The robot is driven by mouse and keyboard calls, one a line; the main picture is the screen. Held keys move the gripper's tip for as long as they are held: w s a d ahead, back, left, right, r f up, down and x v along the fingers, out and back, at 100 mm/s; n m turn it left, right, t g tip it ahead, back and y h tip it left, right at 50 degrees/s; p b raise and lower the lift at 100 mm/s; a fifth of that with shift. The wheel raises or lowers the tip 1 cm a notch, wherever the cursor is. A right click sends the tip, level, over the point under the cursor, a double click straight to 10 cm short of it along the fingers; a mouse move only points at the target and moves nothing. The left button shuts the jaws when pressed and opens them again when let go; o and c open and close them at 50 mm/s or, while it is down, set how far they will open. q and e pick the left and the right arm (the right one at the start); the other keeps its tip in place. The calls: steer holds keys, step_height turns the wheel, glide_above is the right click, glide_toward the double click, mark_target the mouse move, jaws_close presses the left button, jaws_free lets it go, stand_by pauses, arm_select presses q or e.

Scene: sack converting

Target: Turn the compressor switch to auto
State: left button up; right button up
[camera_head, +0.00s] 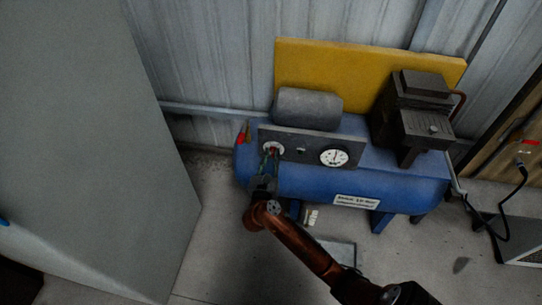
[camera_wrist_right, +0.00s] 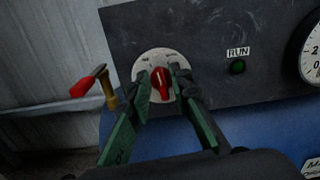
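The compressor (camera_head: 400,188) is a blue tank with a dark control panel (camera_head: 305,147) on its front. On the panel's left end is the switch, a red knob (camera_wrist_right: 161,84) on a pale round plate (camera_wrist_right: 150,60). The plate's markings are too small to read. My right gripper (camera_wrist_right: 163,92) is at the switch, with one green finger on each side of the red knob. The fingers are apart, and I cannot tell whether they touch the knob. In the head view my right gripper (camera_head: 270,156) partly hides the switch. My left gripper is not in view.
A green lamp (camera_wrist_right: 237,67) marked RUN and a round gauge (camera_head: 334,157) sit right of the switch. A red-handled valve (camera_wrist_right: 88,84) stands close on the left. A large grey panel (camera_head: 90,140) fills the left side. Floor in front is mostly clear.

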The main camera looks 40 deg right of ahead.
jaws_close()
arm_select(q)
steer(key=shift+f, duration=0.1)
arm_select(e)
steer(key=shift+s+m, duration=0.1)
steer(key=shift+m, duration=0.3)
steer(key=m, duration=0.3)
steer(key=shift+s+d+f, duration=0.1)
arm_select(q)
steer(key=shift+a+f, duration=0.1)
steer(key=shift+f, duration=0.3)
arm_select(e)
steer(key=m, duration=0.3)
steer(key=shift+s+d+f, duration=0.1)
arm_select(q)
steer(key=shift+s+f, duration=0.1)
